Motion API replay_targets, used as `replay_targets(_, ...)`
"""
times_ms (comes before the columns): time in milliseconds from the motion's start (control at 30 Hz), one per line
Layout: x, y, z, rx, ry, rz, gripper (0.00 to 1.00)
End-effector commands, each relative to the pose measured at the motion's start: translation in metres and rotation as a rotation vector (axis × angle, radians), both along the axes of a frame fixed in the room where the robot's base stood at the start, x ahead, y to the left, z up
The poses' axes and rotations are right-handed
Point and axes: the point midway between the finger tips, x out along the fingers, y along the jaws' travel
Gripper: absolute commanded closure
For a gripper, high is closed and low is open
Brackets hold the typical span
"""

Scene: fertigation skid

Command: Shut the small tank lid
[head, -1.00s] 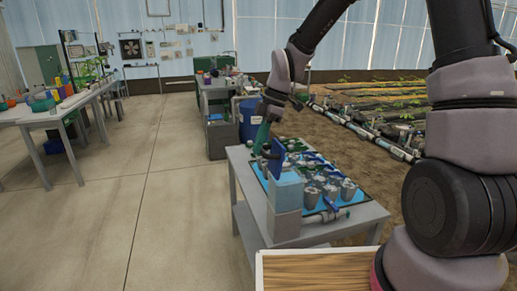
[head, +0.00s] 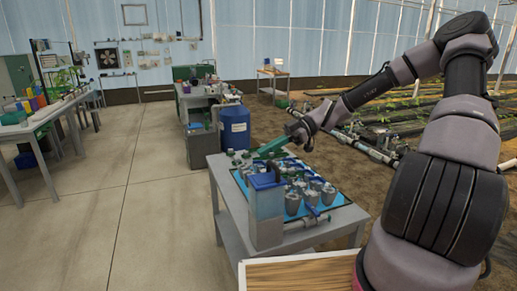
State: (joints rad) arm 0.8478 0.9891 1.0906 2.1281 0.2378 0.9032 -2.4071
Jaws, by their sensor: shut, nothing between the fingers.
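The small tank (head: 267,205) is a pale blue box on a grey base at the near left of the skid table. Its darker blue lid (head: 265,182) lies across the top, low and roughly level. I cannot tell whether it is fully seated. My gripper (head: 261,153), with its teal end, is above and behind the lid in the picture. It is shut and empty. A gap shows between it and the lid in the picture, and a small dark part stands at the lid's back.
Several grey metal canisters (head: 292,204) and pipes stand on the blue tray right of the tank. The grey table (head: 228,212) carries them. A blue barrel (head: 235,128) stands behind. Open concrete floor (head: 150,215) lies to the left.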

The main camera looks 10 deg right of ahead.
Motion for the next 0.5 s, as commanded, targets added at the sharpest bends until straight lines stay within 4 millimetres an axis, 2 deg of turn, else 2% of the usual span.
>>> replay_targets(167,0.005,-0.014,-0.010,0.156,0.048,-0.004,1.00)
replay_targets(500,0.010,-0.034,-0.029,0.145,0.043,0.000,1.00)
